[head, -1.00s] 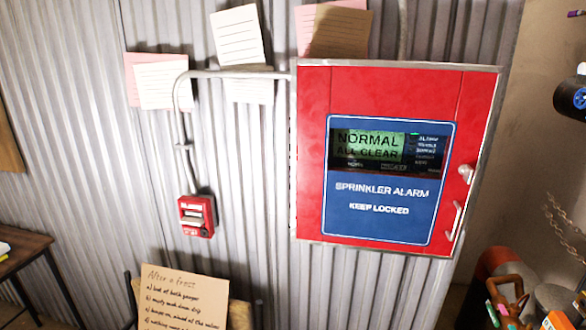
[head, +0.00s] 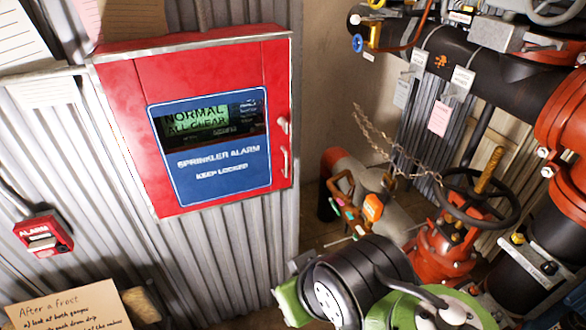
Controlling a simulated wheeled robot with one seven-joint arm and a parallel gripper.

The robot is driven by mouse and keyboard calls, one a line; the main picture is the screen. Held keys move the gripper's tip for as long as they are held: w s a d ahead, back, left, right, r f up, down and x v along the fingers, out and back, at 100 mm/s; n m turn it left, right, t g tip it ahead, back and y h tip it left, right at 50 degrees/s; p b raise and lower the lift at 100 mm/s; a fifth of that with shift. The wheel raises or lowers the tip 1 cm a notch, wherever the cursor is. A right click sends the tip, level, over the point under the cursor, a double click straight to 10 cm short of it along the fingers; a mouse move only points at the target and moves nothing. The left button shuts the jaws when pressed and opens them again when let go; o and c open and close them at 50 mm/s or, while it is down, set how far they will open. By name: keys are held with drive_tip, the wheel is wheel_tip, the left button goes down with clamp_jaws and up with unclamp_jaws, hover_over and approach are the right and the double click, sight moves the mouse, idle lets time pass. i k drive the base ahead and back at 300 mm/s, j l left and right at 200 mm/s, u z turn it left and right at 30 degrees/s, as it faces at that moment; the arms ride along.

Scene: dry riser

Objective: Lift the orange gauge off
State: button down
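I cannot make out an orange gauge for sure in the head view. A small orange piece (head: 373,207) shows among orange-brown parts beside the pipes, right of the alarm cabinet; it is too small to tell what it is. Black, white and green links of my arm fill the bottom middle and right and hide what is behind them. My gripper's fingers do not show.
A red sprinkler alarm cabinet (head: 118,100) reading "NORMAL ALL CLEAR" hangs on the corrugated wall. A red alarm box (head: 43,236) is at left. Right are a black handwheel (head: 512,205), a hanging chain (head: 385,140), a red valve body (head: 440,255) and thick black pipes.

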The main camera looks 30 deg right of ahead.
sight(372, 207)
drive_tip(key=z, duration=1.45)
